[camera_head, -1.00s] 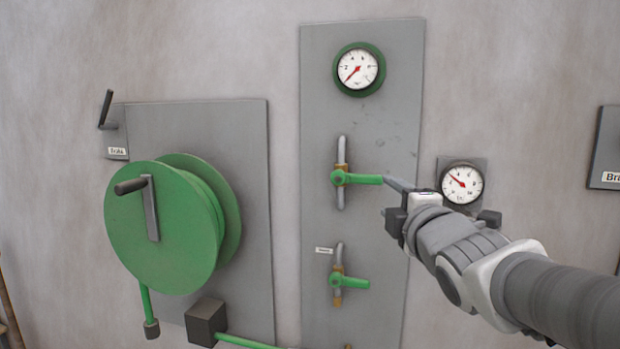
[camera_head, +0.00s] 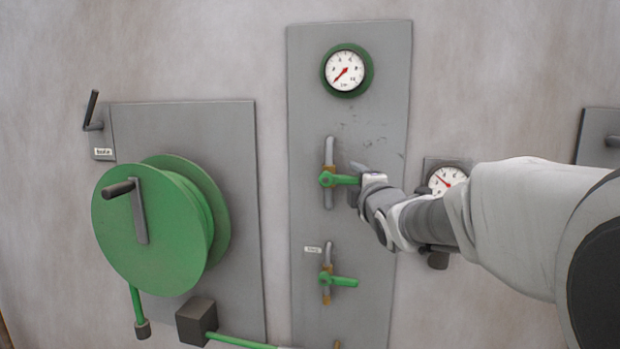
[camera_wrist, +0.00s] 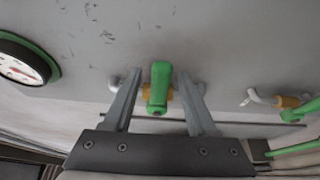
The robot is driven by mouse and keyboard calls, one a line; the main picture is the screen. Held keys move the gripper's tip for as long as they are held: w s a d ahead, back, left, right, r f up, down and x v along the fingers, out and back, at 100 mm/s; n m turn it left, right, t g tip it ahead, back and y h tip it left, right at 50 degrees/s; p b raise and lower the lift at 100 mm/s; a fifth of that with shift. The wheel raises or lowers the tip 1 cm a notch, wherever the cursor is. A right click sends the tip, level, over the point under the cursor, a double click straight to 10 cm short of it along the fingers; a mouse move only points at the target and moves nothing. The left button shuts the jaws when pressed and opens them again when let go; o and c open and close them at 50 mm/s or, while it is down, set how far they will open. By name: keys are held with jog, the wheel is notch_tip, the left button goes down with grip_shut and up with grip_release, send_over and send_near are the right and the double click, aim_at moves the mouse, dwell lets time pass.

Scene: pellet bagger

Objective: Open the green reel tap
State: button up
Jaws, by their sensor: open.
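Two taps with green lever handles sit one above the other on a tall grey panel. The upper tap's green handle (camera_head: 338,180) points right, across its upright pipe. The lower tap's green handle (camera_head: 339,281) also points right, with a small white label beside it that I cannot read. My gripper (camera_head: 360,178) is at the outer end of the upper handle. In the wrist view the upper handle (camera_wrist: 159,86) stands between the two spread fingers of my gripper (camera_wrist: 158,88), with a gap on each side. The far finger is partly hidden in the head view.
A green hose reel (camera_head: 150,229) with a crank is on a panel at left. A green-rimmed gauge (camera_head: 346,70) is above the taps. A white gauge (camera_head: 446,180) is close behind my arm. A small lever (camera_head: 92,108) is at upper left.

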jog(key=shift+w, duration=0.15)
grip_shut()
dwell(1.4)
